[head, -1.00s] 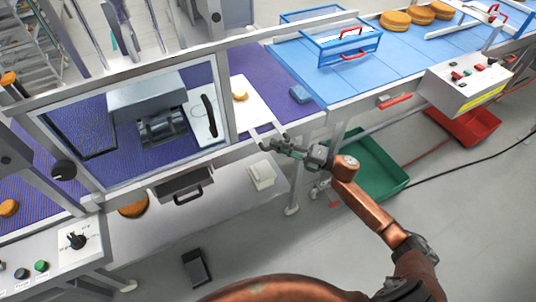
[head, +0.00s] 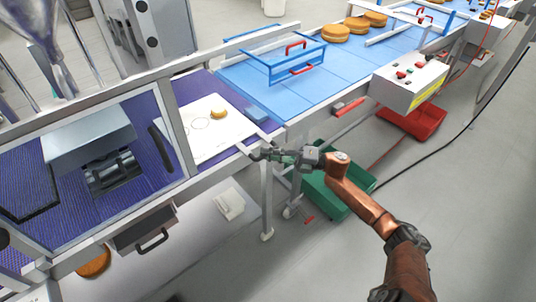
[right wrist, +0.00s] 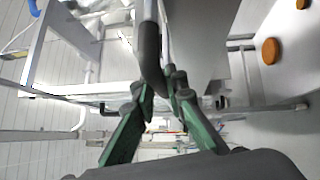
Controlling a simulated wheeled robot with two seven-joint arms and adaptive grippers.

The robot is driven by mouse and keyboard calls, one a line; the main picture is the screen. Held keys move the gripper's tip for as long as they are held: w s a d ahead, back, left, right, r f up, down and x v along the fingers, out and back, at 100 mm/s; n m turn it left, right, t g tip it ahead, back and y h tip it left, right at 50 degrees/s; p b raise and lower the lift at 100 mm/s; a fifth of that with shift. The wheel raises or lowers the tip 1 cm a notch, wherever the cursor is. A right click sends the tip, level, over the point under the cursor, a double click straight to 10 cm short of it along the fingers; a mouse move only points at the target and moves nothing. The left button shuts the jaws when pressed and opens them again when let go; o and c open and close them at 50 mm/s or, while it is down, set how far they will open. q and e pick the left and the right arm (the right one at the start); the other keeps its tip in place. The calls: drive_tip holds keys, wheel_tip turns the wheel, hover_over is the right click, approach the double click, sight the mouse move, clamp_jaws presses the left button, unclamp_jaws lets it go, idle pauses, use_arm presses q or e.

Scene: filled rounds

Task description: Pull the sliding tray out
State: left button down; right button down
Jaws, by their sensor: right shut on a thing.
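The sliding tray (head: 202,148) is a flat white plate at the purple belt, right of the window frame's post. A small yellowish round piece (head: 218,113) lies on it, with outlined circles beside it. My right gripper (head: 256,151) is at the tray's near right corner, where its handle sticks out. In the right wrist view my right gripper (right wrist: 163,90) is shut on the dark handle grip (right wrist: 150,55), between the green fingers. The handle's exact join to the tray is hidden. My left gripper is not in view.
A window frame (head: 178,125) with a black handle (head: 160,148) stands left. A control box (head: 408,85) and a green bin (head: 335,195) are at right. Open floor lies in front.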

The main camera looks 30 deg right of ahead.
drive_tip(key=shift+w+d+r, duration=0.2)
drive_tip(key=shift+d+r, duration=0.1)
drive_tip(key=shift+r, duration=0.05)
drive_tip(key=c, duration=2.4)
unclamp_jaws()
drive_tip(key=o, duration=0.5)
drive_tip(key=shift+f, duration=0.2)
drive_tip(key=shift+c, duration=0.2)
drive_tip(key=shift+a+f, duration=0.1)
drive_tip(key=v, duration=1.2)
drive_tip(key=shift+f, duration=0.1)
